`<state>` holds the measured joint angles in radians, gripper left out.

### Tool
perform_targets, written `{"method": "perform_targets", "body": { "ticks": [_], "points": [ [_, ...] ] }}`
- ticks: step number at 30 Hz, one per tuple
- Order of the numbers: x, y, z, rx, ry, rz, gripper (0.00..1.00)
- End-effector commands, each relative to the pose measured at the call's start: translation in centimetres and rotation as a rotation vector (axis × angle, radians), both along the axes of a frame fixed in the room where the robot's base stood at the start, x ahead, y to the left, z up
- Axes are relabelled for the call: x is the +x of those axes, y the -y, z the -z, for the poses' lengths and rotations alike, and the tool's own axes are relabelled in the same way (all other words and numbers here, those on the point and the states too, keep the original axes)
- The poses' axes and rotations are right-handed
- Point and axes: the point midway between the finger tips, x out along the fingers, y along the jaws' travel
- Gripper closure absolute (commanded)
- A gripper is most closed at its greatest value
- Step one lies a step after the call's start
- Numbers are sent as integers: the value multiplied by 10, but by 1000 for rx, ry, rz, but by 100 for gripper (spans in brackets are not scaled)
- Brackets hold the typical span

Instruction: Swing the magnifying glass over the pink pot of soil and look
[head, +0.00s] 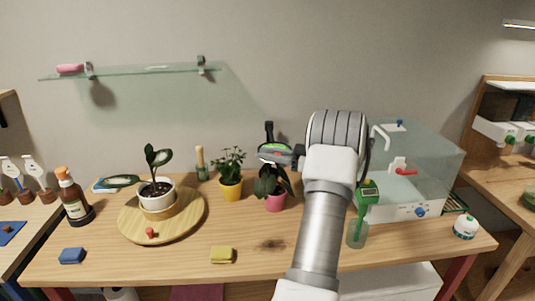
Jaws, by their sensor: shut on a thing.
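The pink pot (276,203) stands near the back middle of the table. A plant with dark drooping leaves (268,182) rises from it and hides most of the soil. My gripper (268,159) is at the plant's top, just behind and above the pot. It is seen small and partly hidden by my own arm. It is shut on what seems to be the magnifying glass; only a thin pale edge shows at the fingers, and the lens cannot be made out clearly.
A wooden turntable (187,222) holds a white pot (157,196). A clear case (432,165) is at right. A yellow sponge (222,255) lies in front; the table's front middle is fairly clear.

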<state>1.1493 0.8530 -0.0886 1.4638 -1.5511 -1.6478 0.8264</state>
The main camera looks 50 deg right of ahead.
Motion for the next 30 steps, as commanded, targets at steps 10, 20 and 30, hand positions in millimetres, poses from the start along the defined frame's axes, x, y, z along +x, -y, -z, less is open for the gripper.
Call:
{"method": "perform_targets", "body": {
  "ticks": [10,20,30],
  "points": [
    [0,0,0,0,-1,-13,100],
    [0,0,0,0,0,-13,55],
    [0,0,0,-1,0,-12,42]
  ]
}}
